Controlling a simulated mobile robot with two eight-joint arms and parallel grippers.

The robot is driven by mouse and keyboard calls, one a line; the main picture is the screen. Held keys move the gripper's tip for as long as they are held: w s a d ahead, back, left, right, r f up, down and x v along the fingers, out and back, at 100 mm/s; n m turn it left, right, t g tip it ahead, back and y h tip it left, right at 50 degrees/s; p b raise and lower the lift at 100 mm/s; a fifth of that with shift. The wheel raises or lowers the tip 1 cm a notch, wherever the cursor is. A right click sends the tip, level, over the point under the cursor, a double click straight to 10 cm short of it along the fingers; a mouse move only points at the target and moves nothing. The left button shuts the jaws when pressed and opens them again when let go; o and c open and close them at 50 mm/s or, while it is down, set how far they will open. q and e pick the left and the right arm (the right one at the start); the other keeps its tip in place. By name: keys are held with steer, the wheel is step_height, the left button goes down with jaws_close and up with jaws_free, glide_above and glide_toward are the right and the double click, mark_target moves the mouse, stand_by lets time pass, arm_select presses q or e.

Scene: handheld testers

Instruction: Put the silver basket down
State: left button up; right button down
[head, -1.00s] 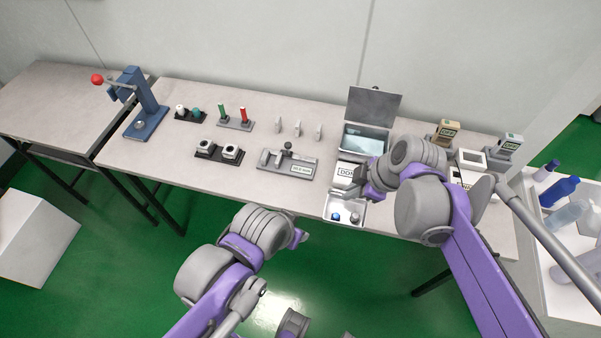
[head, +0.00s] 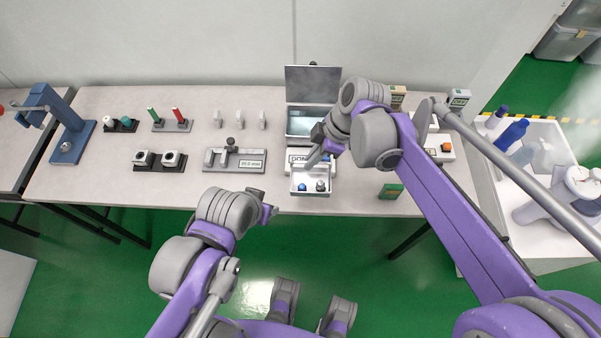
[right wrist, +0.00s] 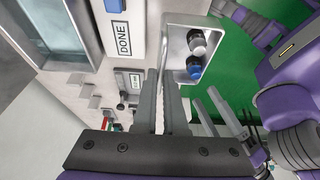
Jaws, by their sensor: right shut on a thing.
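The silver basket (head: 297,187) is a small shallow metal tray holding a blue-capped piece and a grey-capped piece. It is at the table's front edge, in front of the white DONE tray (head: 296,156). My right gripper (head: 318,160) is shut on its rim from above. In the right wrist view the fingers (right wrist: 165,100) close on the basket wall (right wrist: 172,62), beside the two capped pieces. Whether the basket's base touches the table is unclear.
A glass-topped box with a raised lid (head: 312,84) stands behind the DONE tray. A grey gauge fixture (head: 235,160) is to the left. A green-faced tester (head: 390,191) is near the front edge, right. Bare table lies between the basket and that tester.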

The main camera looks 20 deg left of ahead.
mark_target(315, 168)
steer(key=shift+f+b, duration=0.3)
steer(key=shift+f, duration=3.2)
steer(key=c, duration=1)
jaws_free()
steer(key=p+v, duration=0.1)
steer(key=v, duration=1.1)
steer(key=s+d+f+m+t+h, duration=0.2)
steer(key=s+d+f+m+t, duration=0.1)
steer(key=s+d+m, duration=0.4)
steer(key=s+d+f+m+t+h, duration=0.2)
steer(key=s+d+m, duration=0.5)
steer(key=d+m, duration=0.7)
step_height(315, 168, down, 2)
steer(key=d+t, duration=0.1)
steer(key=d, duration=0.1)
steer(key=shift+s+d, duration=0.25)
steer(key=shift+s, duration=0.15)
